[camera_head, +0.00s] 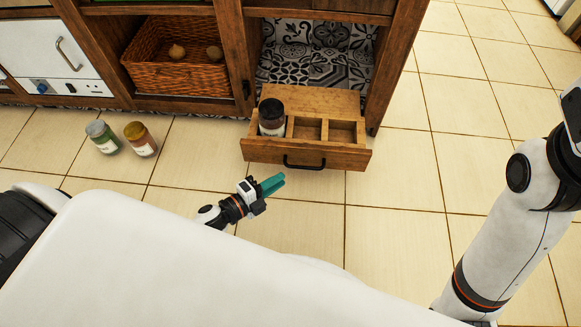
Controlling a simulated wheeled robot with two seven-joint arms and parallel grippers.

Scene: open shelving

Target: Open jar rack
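The wooden jar rack (332,157) is pulled out of the cabinet's lower bay, above the floor. Its front has a black bar handle (304,166). A dark-lidded jar (271,118) stands in its left compartment; the two compartments to the right look empty. My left gripper (274,184), with teal fingers, is below and left of the handle, apart from it. Its fingers look close together, but I cannot tell if they are open or shut. My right arm (513,230) is at the right; its gripper is out of view.
A wicker basket (170,76) fills the neighbouring bay. The cabinet's right post (393,62) borders the rack's bay. The floor right of the rack is clear.

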